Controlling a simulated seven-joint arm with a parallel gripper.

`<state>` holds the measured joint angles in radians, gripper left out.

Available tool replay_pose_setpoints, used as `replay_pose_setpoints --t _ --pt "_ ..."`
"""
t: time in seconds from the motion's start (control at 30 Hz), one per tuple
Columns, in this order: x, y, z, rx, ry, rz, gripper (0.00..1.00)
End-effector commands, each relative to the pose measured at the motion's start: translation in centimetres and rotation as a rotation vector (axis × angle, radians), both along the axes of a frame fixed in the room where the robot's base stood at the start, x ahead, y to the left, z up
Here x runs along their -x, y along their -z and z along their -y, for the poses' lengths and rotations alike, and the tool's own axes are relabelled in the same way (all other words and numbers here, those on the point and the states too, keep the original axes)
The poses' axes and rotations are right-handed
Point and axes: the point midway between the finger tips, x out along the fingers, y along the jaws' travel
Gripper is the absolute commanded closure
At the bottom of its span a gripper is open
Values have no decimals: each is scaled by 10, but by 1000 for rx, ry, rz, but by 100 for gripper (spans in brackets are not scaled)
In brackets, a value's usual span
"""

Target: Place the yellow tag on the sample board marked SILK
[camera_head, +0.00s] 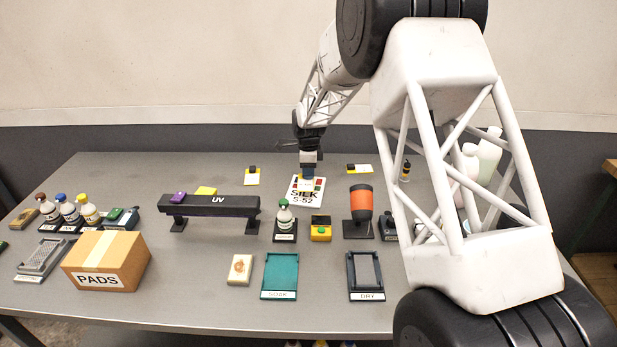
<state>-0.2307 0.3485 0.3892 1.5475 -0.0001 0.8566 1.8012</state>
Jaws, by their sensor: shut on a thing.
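The sample board marked SILK (298,201) is a white card lettered "SILK S-52", with small coloured patches, lying on the middle of the table. My gripper (308,172) points down over the far part of this board. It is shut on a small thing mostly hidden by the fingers. A small yellow patch shows right at the fingertips and looks like the yellow tag (307,178). I cannot tell whether it touches the board. The fingers cover part of the board's far end.
A black UV bar (218,207) stands to the left. A PADS carton (106,262) stands front left.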

Motion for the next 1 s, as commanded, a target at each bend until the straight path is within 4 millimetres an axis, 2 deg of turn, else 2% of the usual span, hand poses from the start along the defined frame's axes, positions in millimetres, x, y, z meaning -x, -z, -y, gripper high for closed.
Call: replay_pose_setpoints --t 0.23,0.73,0.77,0.8,0.9,1.0 --pt "0 24 0 0 0 -1 92" --pt "0 30 0 0 0 0 92" --pt "0 29 0 0 0 0 65" --pt "0 29 0 0 0 0 59" --pt "0 29 0 0 0 0 44" --pt "0 29 0 0 0 0 44"
